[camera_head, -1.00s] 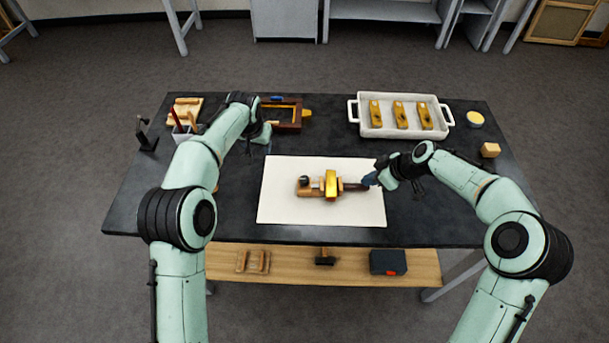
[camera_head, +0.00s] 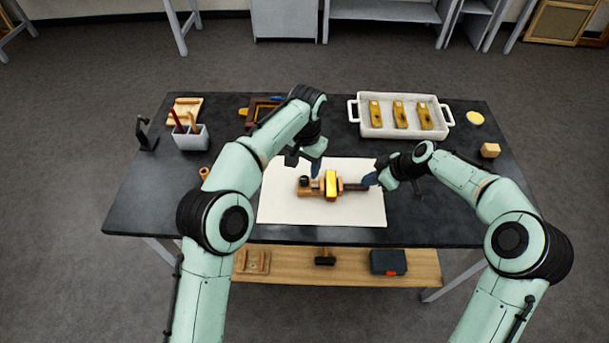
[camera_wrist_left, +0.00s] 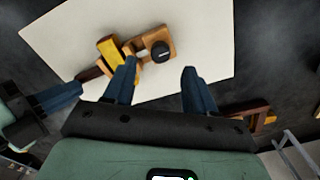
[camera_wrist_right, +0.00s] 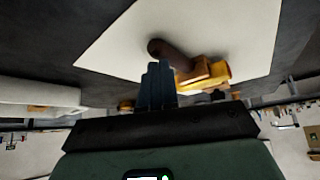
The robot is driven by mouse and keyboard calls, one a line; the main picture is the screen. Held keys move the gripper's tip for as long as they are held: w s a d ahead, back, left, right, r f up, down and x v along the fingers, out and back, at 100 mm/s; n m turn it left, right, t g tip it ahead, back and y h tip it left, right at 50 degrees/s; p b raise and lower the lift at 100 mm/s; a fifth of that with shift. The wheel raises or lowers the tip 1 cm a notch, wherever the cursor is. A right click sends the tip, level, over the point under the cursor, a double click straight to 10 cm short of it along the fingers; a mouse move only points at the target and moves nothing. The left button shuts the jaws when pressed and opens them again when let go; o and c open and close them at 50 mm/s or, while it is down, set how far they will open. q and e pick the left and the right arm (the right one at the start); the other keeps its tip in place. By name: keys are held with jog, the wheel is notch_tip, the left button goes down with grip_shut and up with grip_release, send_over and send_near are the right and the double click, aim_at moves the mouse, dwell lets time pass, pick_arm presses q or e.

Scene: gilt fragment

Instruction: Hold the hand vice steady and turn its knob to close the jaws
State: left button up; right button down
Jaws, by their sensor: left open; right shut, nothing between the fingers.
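The hand vice (camera_head: 312,190) lies on a white sheet (camera_head: 280,207), its wooden body to the left and its dark handle (camera_head: 355,187) to the right. A gold piece (camera_head: 330,186) sits across its middle. The black round knob (camera_head: 304,180) is at its left end, and the knob also shows in the left wrist view (camera_wrist_left: 160,50). My left gripper (camera_head: 304,167) is open just behind the knob, its fingertips spread on either side in the left wrist view. My right gripper (camera_head: 370,180) is shut and empty beside the handle's end; I cannot tell whether they touch.
A brush holder (camera_head: 192,139) and black stand (camera_head: 147,135) are at left. The table's front right is clear.

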aim_at(305, 179)
pick_arm(q)
jog(key=shift+a+f, duration=0.1)
jog(key=shift+f, duration=2.7)
grip_shut()
